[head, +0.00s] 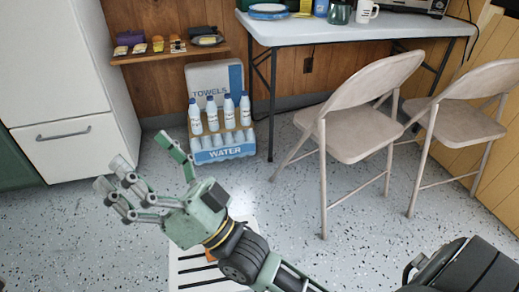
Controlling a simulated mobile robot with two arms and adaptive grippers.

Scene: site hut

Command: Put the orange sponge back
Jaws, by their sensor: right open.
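My right gripper (141,163) reaches across the lower left of the head view above the speckled floor. Its fingers are spread open, with nothing between them. A small orange patch (211,257) shows low beside my right wrist, over a pale striped panel (188,268). It may be the orange sponge, but my wrist hides most of it and I cannot tell. Small yellow and dark items (157,43) stand in a row on the wooden wall shelf (150,57), ahead of and beyond the gripper. My left gripper is not in view.
A water crate (222,154) with white bottles and a towels box (215,75) stands below the shelf. Two folding chairs (352,147) stand at right before a grey table (350,28). A white cabinet (70,137) stands at left. Floor between cabinet and chairs is mostly clear.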

